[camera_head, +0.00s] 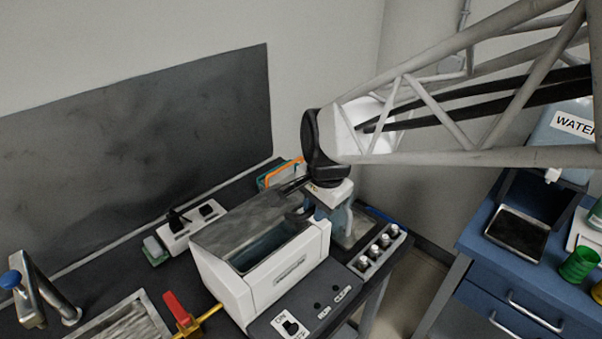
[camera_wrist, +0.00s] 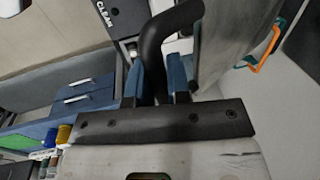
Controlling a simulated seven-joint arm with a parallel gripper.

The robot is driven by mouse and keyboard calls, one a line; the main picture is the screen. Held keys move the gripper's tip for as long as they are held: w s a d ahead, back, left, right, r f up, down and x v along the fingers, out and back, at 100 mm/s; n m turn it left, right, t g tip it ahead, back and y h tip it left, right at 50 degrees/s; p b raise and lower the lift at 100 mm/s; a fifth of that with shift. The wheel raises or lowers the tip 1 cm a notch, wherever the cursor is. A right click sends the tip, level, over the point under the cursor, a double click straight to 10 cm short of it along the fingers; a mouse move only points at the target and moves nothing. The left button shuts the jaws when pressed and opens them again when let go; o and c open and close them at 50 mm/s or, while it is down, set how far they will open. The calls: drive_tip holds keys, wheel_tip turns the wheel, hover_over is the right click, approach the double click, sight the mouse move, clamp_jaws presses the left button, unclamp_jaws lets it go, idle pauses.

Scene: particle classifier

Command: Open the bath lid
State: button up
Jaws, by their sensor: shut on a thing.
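The bath (camera_head: 285,287) is a white box on the dark bench in the head view. Its grey metal lid (camera_head: 235,222) is tilted up toward the wall, and part of the dark opening (camera_head: 270,248) shows in front of it. My gripper (camera_wrist: 157,85) is shut on the lid's curved black handle (camera_wrist: 156,42), which passes between its blue fingers in the wrist view. The lid also shows in the wrist view (camera_wrist: 228,45), beside the handle. In the head view my gripper (camera_head: 338,216) is at the bath's right end, and its grip is mostly hidden.
A power strip (camera_head: 190,228) lies behind the bath. A blue cabinet (camera_head: 520,285) with a water container (camera_head: 570,130) stands at the right, across a floor gap.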

drive_tip(key=shift+w+a+r, duration=0.25)
drive_tip(key=shift+r, duration=0.3)
drive_tip(key=shift+w+a+r, duration=0.2)
drive_tip(key=shift+w+r, duration=0.05)
drive_tip(key=shift+r, duration=0.3)
drive_tip(key=shift+r, duration=0.1)
drive_tip(key=shift+w+a+r+t+y, duration=0.2)
drive_tip(key=shift+w+a+r, duration=0.2)
drive_tip(key=shift+r, duration=0.2)
drive_tip(key=shift+w+a+r+t+y, duration=0.2)
drive_tip(key=shift+w+a+r, duration=0.15)
drive_tip(key=shift+r, duration=0.25)
drive_tip(key=shift+a+r, duration=0.1)
drive_tip(key=shift+r, duration=0.05)
drive_tip(key=shift+w+a+r, duration=0.8)
drive_tip(key=shift+w+r, duration=0.05)
drive_tip(key=shift+r, duration=0.2)
drive_tip(key=shift+w+a+r, duration=0.1)
